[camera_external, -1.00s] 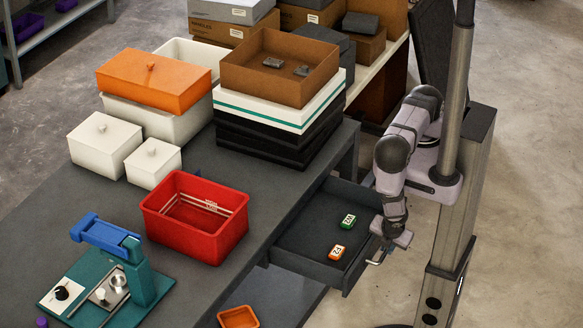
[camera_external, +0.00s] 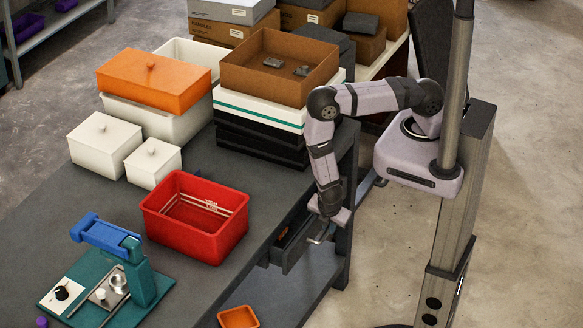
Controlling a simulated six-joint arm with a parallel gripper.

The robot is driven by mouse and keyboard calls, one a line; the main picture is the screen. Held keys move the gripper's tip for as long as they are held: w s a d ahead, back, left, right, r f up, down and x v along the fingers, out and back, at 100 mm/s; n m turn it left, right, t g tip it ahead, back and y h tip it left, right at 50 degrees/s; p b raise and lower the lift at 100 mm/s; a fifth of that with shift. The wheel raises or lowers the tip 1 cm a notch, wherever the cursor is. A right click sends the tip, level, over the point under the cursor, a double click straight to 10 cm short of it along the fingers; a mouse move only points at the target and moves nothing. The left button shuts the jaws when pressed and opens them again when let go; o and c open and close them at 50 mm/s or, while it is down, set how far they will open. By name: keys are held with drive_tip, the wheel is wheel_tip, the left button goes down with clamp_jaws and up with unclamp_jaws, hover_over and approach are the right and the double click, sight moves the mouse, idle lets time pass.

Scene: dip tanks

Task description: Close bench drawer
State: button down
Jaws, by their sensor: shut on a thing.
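The bench drawer (camera_external: 291,256) is a dark grey drawer under the right edge of the grey bench (camera_external: 255,180). It stands only a little way out, and a narrow strip of its inside shows, with a bit of orange in it. My gripper (camera_external: 322,238) is at the drawer's front, shut on the light metal drawer handle (camera_external: 331,232). My wrist hides part of the drawer front and the fingertips are small in the view.
A red bin (camera_external: 196,238) stands on the bench near the drawer. Boxes, white containers and a teal fixture (camera_external: 148,284) also stand on it. An orange tray (camera_external: 238,317) lies on the lower shelf. The floor right of the drawer is clear.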

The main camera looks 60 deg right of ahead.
sight(313, 218)
drive_tip(key=shift+w, duration=2.8)
drive_tip(key=shift+w+a, duration=0.1)
drive_tip(key=c, duration=1.8)
unclamp_jaws()
drive_tip(key=shift+r, duration=0.1)
drive_tip(key=shift+b+v, duration=0.6)
drive_tip(key=shift+v, duration=3)
